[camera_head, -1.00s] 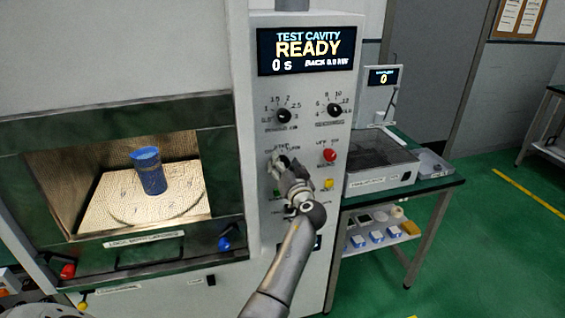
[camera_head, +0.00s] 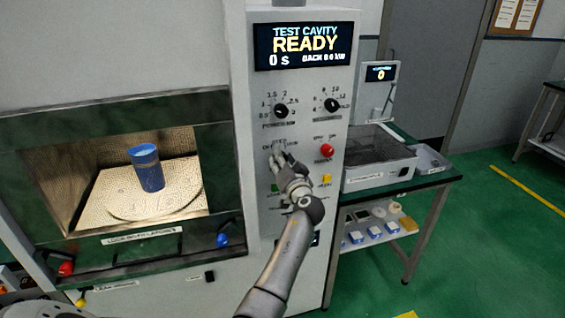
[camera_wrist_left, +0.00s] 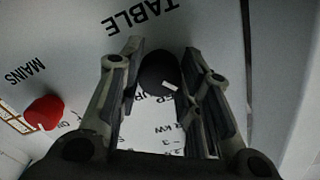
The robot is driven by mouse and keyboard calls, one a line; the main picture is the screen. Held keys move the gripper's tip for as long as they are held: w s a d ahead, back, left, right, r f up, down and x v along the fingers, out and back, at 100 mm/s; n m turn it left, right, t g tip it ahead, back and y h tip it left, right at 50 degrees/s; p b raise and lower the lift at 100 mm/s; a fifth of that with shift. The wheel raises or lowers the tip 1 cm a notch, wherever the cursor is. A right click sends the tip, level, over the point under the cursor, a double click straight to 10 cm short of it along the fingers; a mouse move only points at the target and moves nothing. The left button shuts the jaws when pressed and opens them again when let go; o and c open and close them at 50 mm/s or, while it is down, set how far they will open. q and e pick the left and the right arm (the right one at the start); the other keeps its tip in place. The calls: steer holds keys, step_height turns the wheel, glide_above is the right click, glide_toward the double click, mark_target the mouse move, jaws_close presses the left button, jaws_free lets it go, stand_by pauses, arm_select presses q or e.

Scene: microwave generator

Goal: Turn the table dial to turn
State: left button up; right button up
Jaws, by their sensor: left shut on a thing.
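The black table dial (camera_wrist_left: 158,72) sits on the grey panel between the two fingers of my left gripper (camera_wrist_left: 160,75), with the word TABLE printed next to it in the left wrist view. The fingers are shut on the dial from both sides. In the head view my left gripper (camera_head: 281,160) reaches the panel below the two upper black knobs and hides most of the dial. My right gripper is not seen in either view.
A red mains knob (camera_head: 326,151) and a yellow button (camera_head: 326,181) are right of the gripper. Power knob (camera_head: 281,111) and another knob (camera_head: 331,105) sit above. A blue cup (camera_head: 148,168) stands in the open cavity at left. The display (camera_head: 303,46) reads READY.

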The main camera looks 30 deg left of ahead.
arm_select(q)
steer(key=shift+r+m+p, duration=0.15)
steer(key=shift+m+p, duration=1.65)
steer(key=shift+m, duration=6.7)
steer(key=o, duration=1)
steer(key=shift+o, duration=0.2)
steer(key=shift+d, duration=0.1)
steer(key=v, duration=1.2)
